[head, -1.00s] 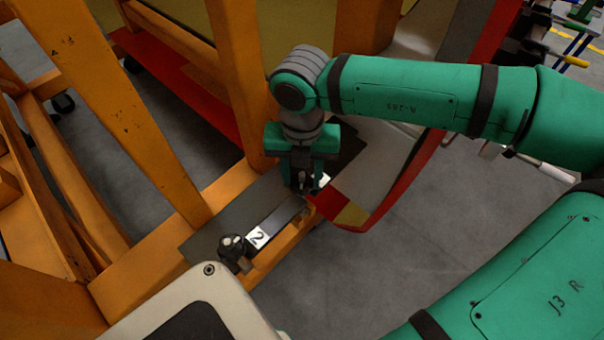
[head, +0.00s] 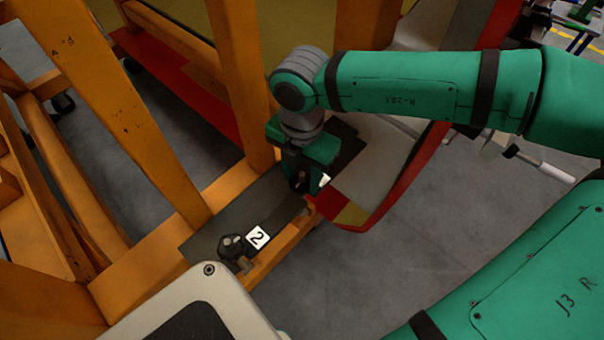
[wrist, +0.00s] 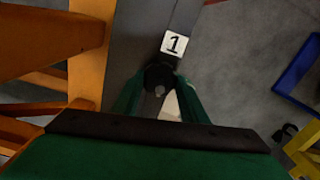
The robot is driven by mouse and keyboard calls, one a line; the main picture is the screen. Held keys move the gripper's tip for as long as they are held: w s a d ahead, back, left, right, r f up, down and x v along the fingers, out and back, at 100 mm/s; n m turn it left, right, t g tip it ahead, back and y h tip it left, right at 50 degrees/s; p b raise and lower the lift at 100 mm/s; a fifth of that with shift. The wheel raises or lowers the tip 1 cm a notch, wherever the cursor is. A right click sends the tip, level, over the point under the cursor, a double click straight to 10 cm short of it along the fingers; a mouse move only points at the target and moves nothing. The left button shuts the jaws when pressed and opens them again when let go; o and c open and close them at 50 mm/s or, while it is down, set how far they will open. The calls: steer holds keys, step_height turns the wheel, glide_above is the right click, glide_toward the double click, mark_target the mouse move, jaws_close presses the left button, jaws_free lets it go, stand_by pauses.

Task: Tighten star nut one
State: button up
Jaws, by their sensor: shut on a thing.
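My gripper (head: 300,186) points down over the far end of a dark plate (head: 207,244) on an orange frame. In the wrist view, its green fingers (wrist: 160,98) are shut on star nut one (wrist: 158,76), a black knob with a pale bolt end in its middle. A white label reading 1 (wrist: 174,43) lies just beyond the nut. In the head view my gripper mostly hides this nut. A second black star nut (head: 232,247) sits at the near end of the plate, next to a label reading 2 (head: 258,237); my gripper is apart from it.
Orange frame posts (head: 245,80) rise close to the left of my gripper. A red-edged nosecone panel (head: 415,178) stands close on the right. In the wrist view, a blue frame (wrist: 296,73) is at the right.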

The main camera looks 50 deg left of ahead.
steer(key=o, duration=1)
steer(key=shift+o, duration=0.2)
steer(key=shift+r, duration=3.8)
